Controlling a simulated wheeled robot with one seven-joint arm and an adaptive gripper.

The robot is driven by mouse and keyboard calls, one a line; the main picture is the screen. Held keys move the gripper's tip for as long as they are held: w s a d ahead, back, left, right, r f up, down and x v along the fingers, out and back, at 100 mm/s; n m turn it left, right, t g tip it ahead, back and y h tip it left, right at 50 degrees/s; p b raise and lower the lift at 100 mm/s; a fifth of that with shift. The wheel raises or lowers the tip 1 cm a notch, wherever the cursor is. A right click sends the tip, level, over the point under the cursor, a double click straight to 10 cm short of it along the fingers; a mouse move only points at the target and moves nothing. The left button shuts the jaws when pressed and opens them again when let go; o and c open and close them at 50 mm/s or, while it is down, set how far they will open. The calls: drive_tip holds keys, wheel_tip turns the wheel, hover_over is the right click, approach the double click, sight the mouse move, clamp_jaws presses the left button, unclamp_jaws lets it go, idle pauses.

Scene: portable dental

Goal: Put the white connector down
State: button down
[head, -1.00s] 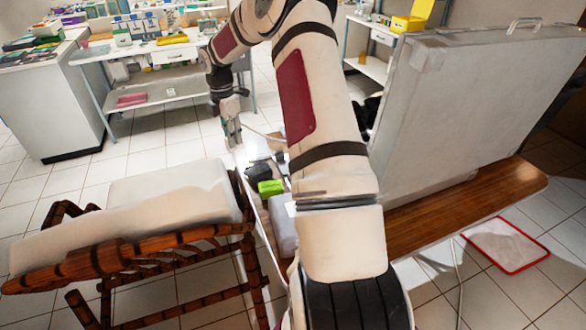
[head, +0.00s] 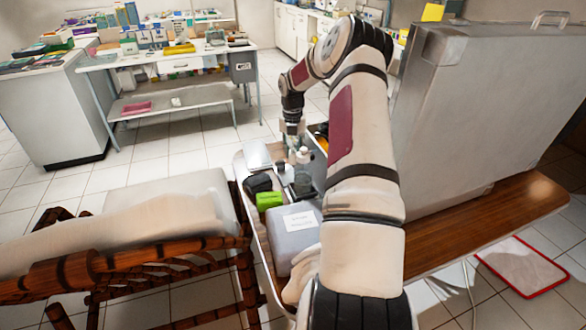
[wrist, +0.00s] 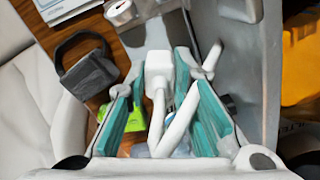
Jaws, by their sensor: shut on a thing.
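The white connector (wrist: 158,72) sits between the teal-padded fingers of my gripper (wrist: 160,88) in the wrist view, with its white cable looping back toward the wrist. My gripper is shut on it. In the head view my gripper (head: 292,146) points down over the far part of the cluttered tabletop. The connector cannot be made out there. Whether it touches anything below is unclear.
Around my gripper are a dark object (head: 258,184), a green object (head: 269,200), small bottles (head: 302,155) and a white flat box (head: 257,155). A labelled translucent container (head: 293,238) lies nearer. A big grey case (head: 465,110) stands at right.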

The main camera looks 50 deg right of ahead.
sight(293, 164)
drive_tip(key=shift+f, duration=2.9)
drive_tip(key=shift+f, duration=0.2)
drive_tip(key=c, duration=1.4)
unclamp_jaws()
drive_tip(key=shift+r, duration=0.15)
